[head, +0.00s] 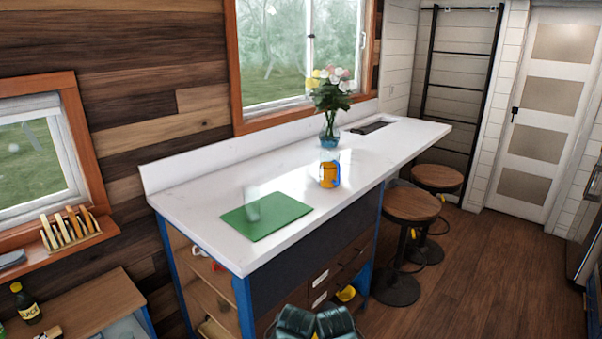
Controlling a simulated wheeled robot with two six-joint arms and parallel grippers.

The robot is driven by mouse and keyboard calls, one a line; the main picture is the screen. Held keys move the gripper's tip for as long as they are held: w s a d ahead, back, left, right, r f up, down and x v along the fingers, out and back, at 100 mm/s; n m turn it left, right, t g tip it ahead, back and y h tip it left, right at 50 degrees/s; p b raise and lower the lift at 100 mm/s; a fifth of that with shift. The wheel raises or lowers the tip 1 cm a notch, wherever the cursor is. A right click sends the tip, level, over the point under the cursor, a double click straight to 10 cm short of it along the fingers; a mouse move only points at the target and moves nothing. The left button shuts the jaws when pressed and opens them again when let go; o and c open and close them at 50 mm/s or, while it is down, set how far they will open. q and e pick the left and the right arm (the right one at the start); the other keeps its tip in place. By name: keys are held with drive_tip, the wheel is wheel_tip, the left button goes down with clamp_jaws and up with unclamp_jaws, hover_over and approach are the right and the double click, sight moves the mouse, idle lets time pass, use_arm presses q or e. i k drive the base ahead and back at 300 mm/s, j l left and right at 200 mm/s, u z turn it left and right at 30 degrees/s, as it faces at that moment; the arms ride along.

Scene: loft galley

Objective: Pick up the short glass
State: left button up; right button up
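A clear, faint glass (252,204) stands upright on a green mat (285,208) on the white counter. It looks like the short glass, but its outline is hard to make out against the mat. Neither of my grippers can be made out in the head view. Only dark rounded parts, which seem to be my own, show at the bottom edge, well below the counter top. Nothing touches the glass.
An orange and blue mug (329,175) stands right of the mat, with a flower vase (329,126) behind it. The white counter (205,200) is otherwise mostly clear. Two stools (411,204) stand along its right side. A wooden side table (95,305) is at lower left.

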sight(224, 306)
drive_tip(key=i+j+z, duration=0.2)
drive_tip(key=j, duration=0.6)
drive_tip(key=i+j+z, duration=0.2)
drive_tip(key=j, duration=0.55)
drive_tip(key=j+z, duration=0.2)
drive_tip(key=j, duration=0.6)
drive_tip(key=k, duration=0.05)
